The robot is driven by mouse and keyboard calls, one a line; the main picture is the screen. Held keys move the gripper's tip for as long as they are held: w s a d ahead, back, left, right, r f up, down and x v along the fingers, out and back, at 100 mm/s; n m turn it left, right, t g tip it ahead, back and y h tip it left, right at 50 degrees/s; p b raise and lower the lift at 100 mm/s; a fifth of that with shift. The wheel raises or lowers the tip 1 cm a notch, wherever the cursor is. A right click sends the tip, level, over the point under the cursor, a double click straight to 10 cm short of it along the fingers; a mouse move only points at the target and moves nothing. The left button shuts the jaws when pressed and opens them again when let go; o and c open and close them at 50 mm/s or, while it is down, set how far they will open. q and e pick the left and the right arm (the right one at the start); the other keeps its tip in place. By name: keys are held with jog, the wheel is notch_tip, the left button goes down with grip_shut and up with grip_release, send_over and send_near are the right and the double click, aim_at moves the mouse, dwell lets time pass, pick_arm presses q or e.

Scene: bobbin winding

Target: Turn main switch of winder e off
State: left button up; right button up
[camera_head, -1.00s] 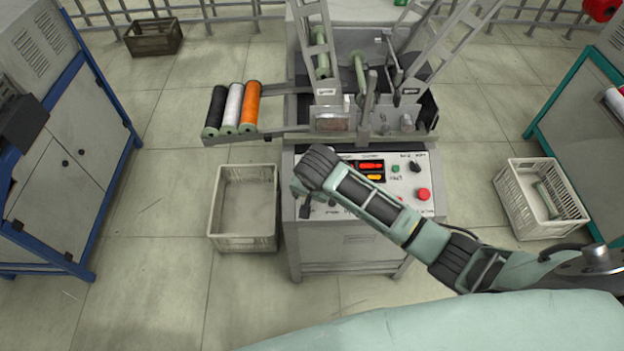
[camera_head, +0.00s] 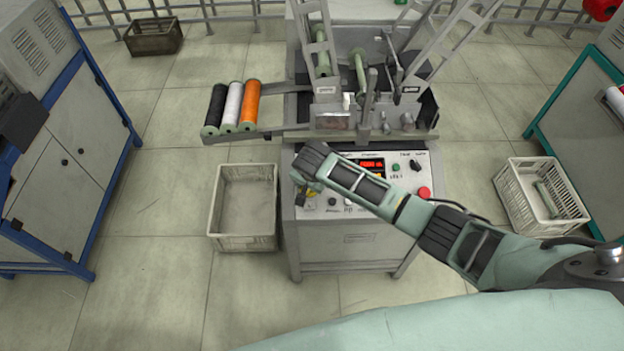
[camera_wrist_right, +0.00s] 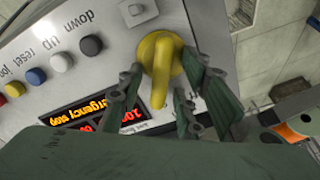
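The yellow rotary main switch (camera_wrist_right: 161,62) sits on the winder's control panel (camera_head: 350,207), seen large in the right wrist view. Its handle points down in that picture. My right gripper (camera_wrist_right: 162,88) is open, with its fingers on either side of the yellow handle; gaps show between fingers and handle, and I cannot tell if either touches. In the head view the right gripper (camera_head: 304,195) is over the panel's left end, largely hidden by my wrist. The orange display (camera_wrist_right: 97,112) shows "emergency stop" in the wrist view. My left gripper is not in view.
A red button (camera_head: 424,193) is on the panel's right side. Black, white and orange bobbins (camera_head: 232,106) lie on the rack at left. Light crates (camera_head: 245,243) stand on the floor on both sides. Several small buttons (camera_wrist_right: 61,62) are beside the switch.

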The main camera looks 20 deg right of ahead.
grip_shut()
dwell(0.3)
jog(key=shift+a+r+n+p, duration=0.1)
jog(key=shift+a+n+p, duration=0.05)
jog(key=shift+n+p, duration=0.8)
jog(key=n, duration=0.1)
jog(key=n+p, duration=0.1)
jog(key=n, duration=0.1)
jog(key=shift+w+a+n+p, duration=0.15)
jog(key=shift+a+n+p, duration=0.1)
jog(key=shift+p, duration=0.15)
jog(key=n, duration=0.1)
jog(key=n+p, duration=0.1)
jog(key=n, duration=0.1)
jog(key=shift+w+a, duration=0.1)
jog(key=shift+a, duration=0.15)
jog(key=shift+a+n+p, duration=0.25)
jog(key=shift+n+p, duration=0.45)
jog(key=shift+n, duration=1)
